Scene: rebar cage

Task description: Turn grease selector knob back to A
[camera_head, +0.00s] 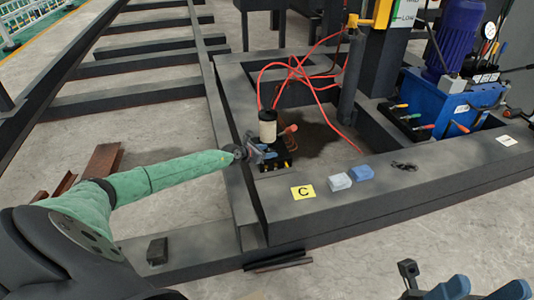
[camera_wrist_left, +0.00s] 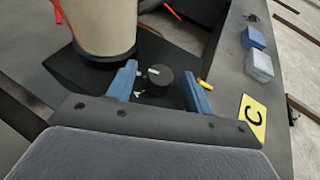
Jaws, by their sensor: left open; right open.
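The grease selector knob (camera_wrist_left: 158,82) is a black round knob with a white mark on its face, seen in the left wrist view. A white letter A (camera_wrist_left: 137,93) shows on the black block beside it. My left gripper (camera_wrist_left: 162,88) is open, with one blue finger on each side of the knob; I cannot tell whether they touch it. In the head view my left gripper (camera_head: 264,153) is at the black block beside the white cylinder (camera_head: 267,128), and it hides the knob. My right gripper (camera_head: 484,289) is open and empty at the bottom right edge.
A yellow C card (camera_head: 303,192) and white and blue blocks (camera_head: 350,179) lie on the dark frame beam. Red hoses (camera_head: 300,75) rise from the cylinder. A blue hydraulic unit (camera_head: 440,105) stands at the right.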

